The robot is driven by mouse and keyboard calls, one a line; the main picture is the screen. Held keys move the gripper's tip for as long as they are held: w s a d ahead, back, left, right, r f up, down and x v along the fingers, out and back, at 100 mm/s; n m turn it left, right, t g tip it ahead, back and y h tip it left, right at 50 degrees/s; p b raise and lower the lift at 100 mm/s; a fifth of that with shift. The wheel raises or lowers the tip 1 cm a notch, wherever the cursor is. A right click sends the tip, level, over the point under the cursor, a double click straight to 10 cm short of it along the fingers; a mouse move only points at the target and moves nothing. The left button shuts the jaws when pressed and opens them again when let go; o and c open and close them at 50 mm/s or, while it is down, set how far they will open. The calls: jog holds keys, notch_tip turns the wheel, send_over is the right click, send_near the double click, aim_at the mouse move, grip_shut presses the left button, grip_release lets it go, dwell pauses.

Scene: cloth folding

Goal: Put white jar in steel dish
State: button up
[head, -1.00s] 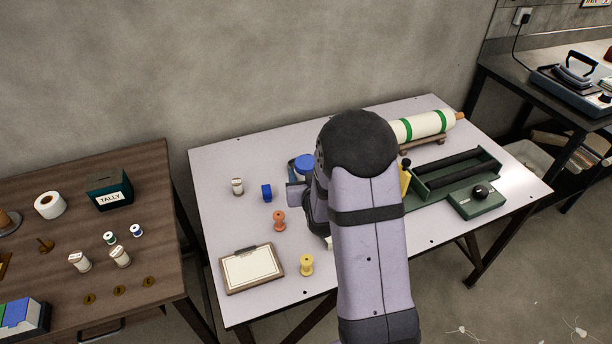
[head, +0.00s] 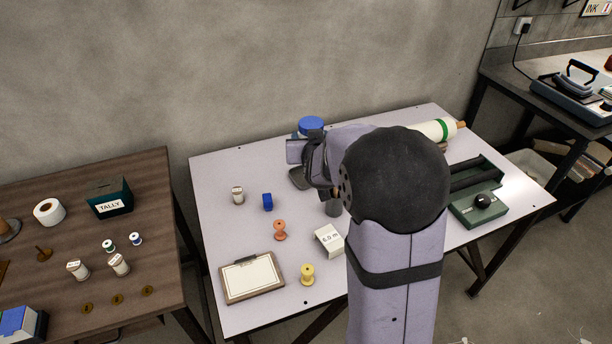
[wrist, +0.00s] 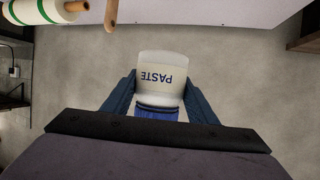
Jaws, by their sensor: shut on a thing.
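The white jar (wrist: 161,72), labelled PASTE, has a blue lid (wrist: 158,109) and sits between the two fingers of my gripper (wrist: 160,92) in the wrist view. The gripper is shut on it. The label reads upside down there, and the table lies at the picture's top. In the head view the blue lid (head: 311,123) shows above my gripper (head: 306,152), over the back of the table; most of the jar's body is hidden. A dark grey shape (head: 299,179) lies just below the gripper; I cannot tell whether it is the steel dish.

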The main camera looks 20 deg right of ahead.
jog(key=w+d+f+m+g+h+b, duration=0.1)
jog(key=w+d+m+h+b, duration=0.15)
jog(key=w, duration=0.45)
jog(key=w+d+f+m+g+h+b, duration=0.1)
jog(key=w+m+h+b, duration=0.15)
jog(key=w, duration=0.45)
jog(key=shift+n+y, duration=0.4)
jog(key=shift+n, duration=0.1)
jog(key=shift+s+d+f+b, duration=0.1)
jog(key=shift+f+b, duration=0.2)
jog(key=shift+f, duration=3)
jog(key=shift+s+d+f+b, duration=0.15)
jog(key=shift+f+b, duration=0.2)
jog(key=shift+f, duration=3)
jog(key=shift+s+f+b, duration=0.1)
jog(key=shift+f+b, duration=0.2)
jog(key=shift+f, duration=3)
jog(key=shift+f, duration=0.1)
jog(key=shift+f, duration=0.1)
jog(key=o, duration=1.4)
jog(key=shift+f, duration=0.1)
jog(key=shift+c, duration=0.2)
